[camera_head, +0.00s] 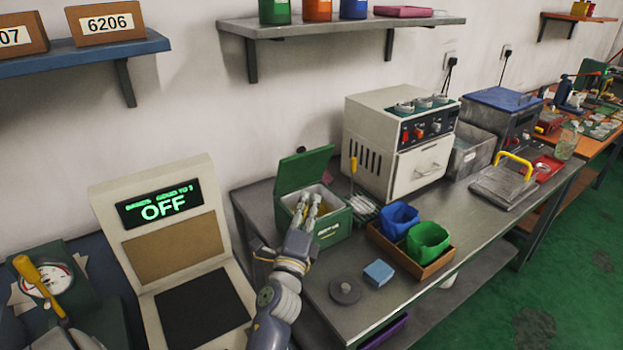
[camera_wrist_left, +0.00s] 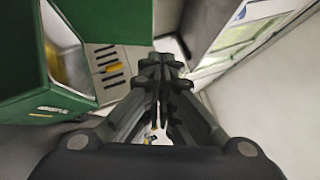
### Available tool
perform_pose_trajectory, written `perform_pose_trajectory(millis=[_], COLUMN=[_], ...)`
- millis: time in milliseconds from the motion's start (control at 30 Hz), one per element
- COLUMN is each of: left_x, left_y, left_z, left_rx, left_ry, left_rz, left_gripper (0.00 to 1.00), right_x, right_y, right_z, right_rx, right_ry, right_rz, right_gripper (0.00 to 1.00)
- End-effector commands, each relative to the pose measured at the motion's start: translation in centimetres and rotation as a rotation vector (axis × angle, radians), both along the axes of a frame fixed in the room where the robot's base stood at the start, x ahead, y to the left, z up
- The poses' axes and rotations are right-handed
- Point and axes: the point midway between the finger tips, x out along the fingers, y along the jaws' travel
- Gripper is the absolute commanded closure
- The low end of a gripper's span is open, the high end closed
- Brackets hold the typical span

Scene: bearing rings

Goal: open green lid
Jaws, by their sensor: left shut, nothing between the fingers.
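The green lid (camera_head: 304,168) stands raised, tilted up at the back of the green box (camera_head: 332,226), so the box is open. My left gripper (camera_head: 309,203) appears over or in front of the box opening in the head view, below the lid. In the left wrist view, its fingers (camera_wrist_left: 162,66) are together with nothing between them. I cannot tell whether it touches the box or lid. My right gripper is not in view.
To the right are a blue bin (camera_head: 399,220) and green bin (camera_head: 428,241) in a tray, with a white oven (camera_head: 400,135) behind. A blue block (camera_head: 378,273) and grey disc (camera_head: 345,290) lie in front.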

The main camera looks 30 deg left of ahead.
Motion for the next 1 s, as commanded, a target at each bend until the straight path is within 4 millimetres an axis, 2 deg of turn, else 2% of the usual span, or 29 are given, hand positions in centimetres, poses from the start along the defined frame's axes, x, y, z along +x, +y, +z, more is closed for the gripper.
perform_pose_trajectory(millis=[33,233,467,667,1000], left_x=[0.0,0.0,0.5,3.0,8.7], left_y=[0.0,0.0,0.2,1.1,3.2], left_z=[-1.3,-3.3,-3.4,-2.3,-0.7], left_rx=[0.000,0.000,0.000,0.001,-0.001], left_ry=[0.000,0.000,-0.001,-0.003,-0.002], left_rz=[0.000,0.000,0.000,0.000,0.000], left_gripper=[1.00,1.00,1.00,1.00,1.00], right_x=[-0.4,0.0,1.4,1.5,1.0], right_y=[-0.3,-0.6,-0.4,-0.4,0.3], right_z=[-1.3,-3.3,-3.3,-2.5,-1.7], right_rx=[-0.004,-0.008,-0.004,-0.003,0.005], right_ry=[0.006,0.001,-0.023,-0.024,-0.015], right_rz=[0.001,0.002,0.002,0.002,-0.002], right_gripper=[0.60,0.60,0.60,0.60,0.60])
